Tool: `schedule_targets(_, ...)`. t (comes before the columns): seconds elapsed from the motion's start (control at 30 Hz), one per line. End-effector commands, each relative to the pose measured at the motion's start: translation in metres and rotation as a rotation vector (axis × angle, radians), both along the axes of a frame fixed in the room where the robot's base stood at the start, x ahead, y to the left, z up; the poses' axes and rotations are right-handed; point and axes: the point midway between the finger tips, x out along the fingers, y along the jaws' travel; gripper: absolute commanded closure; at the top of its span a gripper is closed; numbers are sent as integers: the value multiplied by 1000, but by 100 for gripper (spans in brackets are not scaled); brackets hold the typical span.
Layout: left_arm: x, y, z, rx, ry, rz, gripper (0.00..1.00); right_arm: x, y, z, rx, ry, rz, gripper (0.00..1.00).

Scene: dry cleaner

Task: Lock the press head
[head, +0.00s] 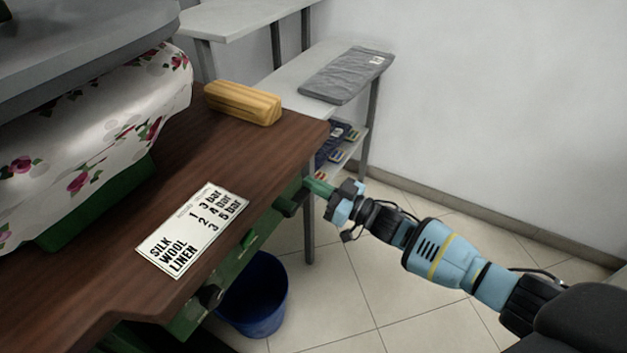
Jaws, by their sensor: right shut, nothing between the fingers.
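The grey press head (95,45) is at the upper left, lowered close over the floral-covered press bed (110,135); its far left part is cut off by the frame. A green front panel (235,258) runs below the brown worktop's front edge. It carries dark knob-like parts, one at its right end (290,201) and one lower left (208,296). My right gripper (316,186) is shut and empty, with its fingertips close to the right-end dark part; I cannot tell if they touch. My left gripper is out of view.
A card with pressure settings (195,230) and a yellow wooden block (243,102) lie on the brown worktop (150,205). A blue bin (262,300) stands on the floor below. A shelf table holds folded grey cloth (347,75). The tiled floor at right is clear.

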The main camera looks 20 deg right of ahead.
Motion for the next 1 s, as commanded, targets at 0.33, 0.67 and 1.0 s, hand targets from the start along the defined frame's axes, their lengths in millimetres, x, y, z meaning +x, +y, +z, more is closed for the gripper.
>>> schedule_targets(0.33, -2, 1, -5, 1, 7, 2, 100, 0, 0, -27, 251, 199, 1, 100)
schedule_targets(0.67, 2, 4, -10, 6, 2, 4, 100, -2, 3, -43, 407, 320, 0, 100)
schedule_targets(1.0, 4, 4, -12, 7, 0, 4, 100, -4, 5, -48, 403, 316, 0, 100)
